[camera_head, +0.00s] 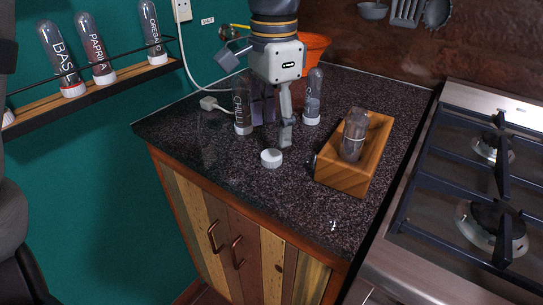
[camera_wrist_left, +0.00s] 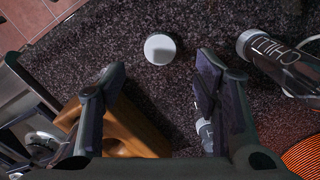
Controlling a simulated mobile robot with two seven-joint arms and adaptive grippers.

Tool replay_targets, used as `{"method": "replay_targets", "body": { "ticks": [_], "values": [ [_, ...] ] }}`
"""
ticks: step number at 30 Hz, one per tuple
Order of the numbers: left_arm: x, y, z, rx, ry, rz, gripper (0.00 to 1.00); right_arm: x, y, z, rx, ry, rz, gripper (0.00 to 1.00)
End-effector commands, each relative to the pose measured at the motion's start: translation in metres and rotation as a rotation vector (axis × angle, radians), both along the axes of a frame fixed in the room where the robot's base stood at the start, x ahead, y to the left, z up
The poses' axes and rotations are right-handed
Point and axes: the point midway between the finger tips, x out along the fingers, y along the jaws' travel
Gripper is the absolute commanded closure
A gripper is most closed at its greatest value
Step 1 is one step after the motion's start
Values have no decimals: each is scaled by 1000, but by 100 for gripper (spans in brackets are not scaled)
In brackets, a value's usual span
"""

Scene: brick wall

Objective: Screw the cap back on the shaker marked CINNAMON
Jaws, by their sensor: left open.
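A round white cap (camera_head: 271,158) lies loose on the dark granite counter; it also shows in the left wrist view (camera_wrist_left: 160,48). A clear shaker (camera_head: 353,135) without a visible cap stands in a wooden holder (camera_head: 345,183) to the right; no label on it is readable from here, so I cannot confirm it is CINNAMON. My left gripper (camera_head: 285,140) is above the counter, just behind the cap and left of the holder. In the left wrist view its two fingers (camera_wrist_left: 155,85) are apart with nothing between them, the cap lying beyond their tips. My right gripper is not in view.
The CHILLI shaker (camera_head: 241,105) and another capped shaker (camera_head: 313,97) stand close by, white caps down. An orange container (camera_head: 316,48) is behind my arm. A gas stove (camera_head: 480,200) borders the right; a spice shelf (camera_head: 100,85) hangs left. The counter front is clear.

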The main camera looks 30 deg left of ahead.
Motion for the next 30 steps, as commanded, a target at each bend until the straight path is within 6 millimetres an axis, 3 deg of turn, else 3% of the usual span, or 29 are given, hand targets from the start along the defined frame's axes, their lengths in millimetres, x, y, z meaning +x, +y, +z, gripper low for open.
{"method": "replay_targets", "body": {
  "ticks": [11,21,30],
  "values": [
    [0,0,-6,0,-1,0,44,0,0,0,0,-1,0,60],
    [-3,2,-54,1,1,0,44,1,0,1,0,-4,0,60],
    [-3,2,-57,0,-1,0,44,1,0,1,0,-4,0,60]
  ]
}}
